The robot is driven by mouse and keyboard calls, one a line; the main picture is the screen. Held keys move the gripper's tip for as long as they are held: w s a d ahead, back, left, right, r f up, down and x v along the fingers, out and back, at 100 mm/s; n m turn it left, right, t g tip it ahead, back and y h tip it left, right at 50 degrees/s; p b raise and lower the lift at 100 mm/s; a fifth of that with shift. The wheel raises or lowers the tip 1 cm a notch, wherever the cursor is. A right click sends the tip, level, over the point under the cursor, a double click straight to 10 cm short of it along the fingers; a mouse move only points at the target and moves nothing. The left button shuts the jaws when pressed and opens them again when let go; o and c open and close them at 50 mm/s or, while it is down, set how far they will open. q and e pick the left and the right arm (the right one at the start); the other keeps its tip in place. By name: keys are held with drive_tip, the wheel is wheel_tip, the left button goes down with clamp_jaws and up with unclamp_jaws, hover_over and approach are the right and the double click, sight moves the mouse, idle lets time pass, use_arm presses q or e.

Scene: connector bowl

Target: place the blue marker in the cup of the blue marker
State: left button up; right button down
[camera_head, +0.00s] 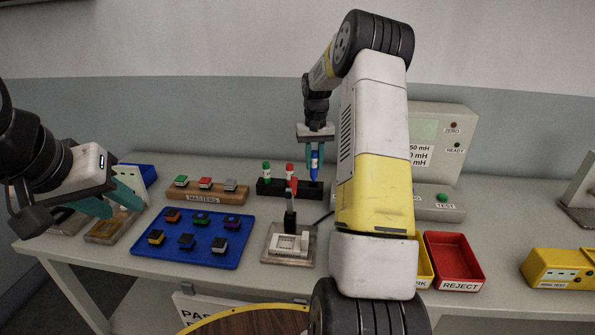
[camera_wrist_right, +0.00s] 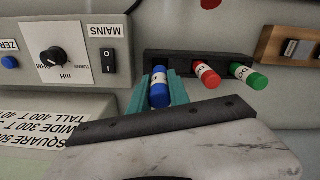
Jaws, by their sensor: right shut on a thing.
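The blue marker (camera_head: 314,165) is upright between the teal fingers of my right gripper (camera_head: 314,158), which is shut on it. It stands over the right end of a black marker rack (camera_head: 302,188). Its lower end meets the rack's top in the head view; I cannot tell whether it is inside the cup there. In the right wrist view the blue marker (camera_wrist_right: 159,88) sits between the fingers in front of the black rack (camera_wrist_right: 228,68). My left gripper (camera_head: 112,203) is open and empty at the left, over the table.
A green marker (camera_head: 266,170) and a red marker (camera_head: 289,172) stand in the rack. A tester (camera_head: 440,150) is to the right, behind my right arm. A blue tray (camera_head: 180,250) of blocks, a fixture (camera_head: 288,256) and a red reject bin (camera_head: 453,258) are nearer.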

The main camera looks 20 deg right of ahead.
sight(313, 178)
drive_tip(key=shift+f, duration=2.55)
drive_tip(key=shift+f, duration=0.15)
drive_tip(key=c, duration=1.2)
unclamp_jaws()
drive_tip(key=shift+c, duration=0.2)
